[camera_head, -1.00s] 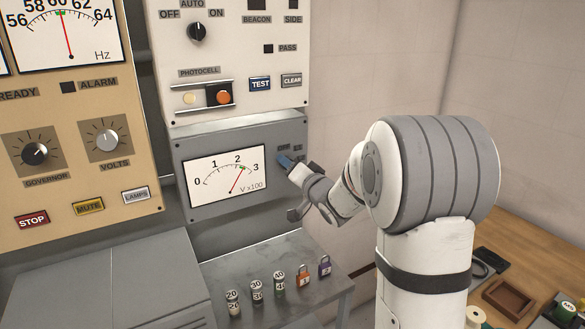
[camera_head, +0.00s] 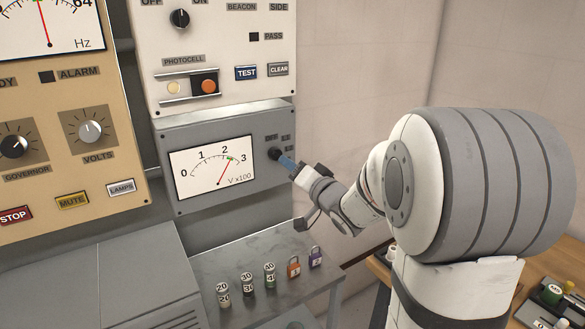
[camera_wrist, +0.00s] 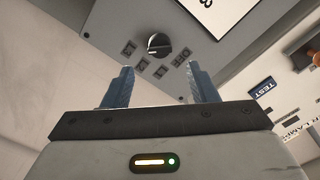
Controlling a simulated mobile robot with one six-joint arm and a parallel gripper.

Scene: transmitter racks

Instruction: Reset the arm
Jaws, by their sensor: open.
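My gripper (camera_head: 289,163) is open and empty in front of the grey meter panel, just to the right of and below a black rotary knob (camera_head: 274,154). In the wrist view, my gripper's two blue fingers (camera_wrist: 158,86) are spread apart, with the knob (camera_wrist: 158,45) ahead of them and between their lines. The fingers look clear of the knob. My arm reaches in from the right in the head view.
The grey panel's dial (camera_head: 213,167) reads a little above 2. A grey shelf (camera_head: 250,250) below holds several numbered cylinders, an orange padlock (camera_head: 293,267) and a purple padlock (camera_head: 315,257). A wooden desk (camera_head: 375,268) is at the right. The pale wall is bare.

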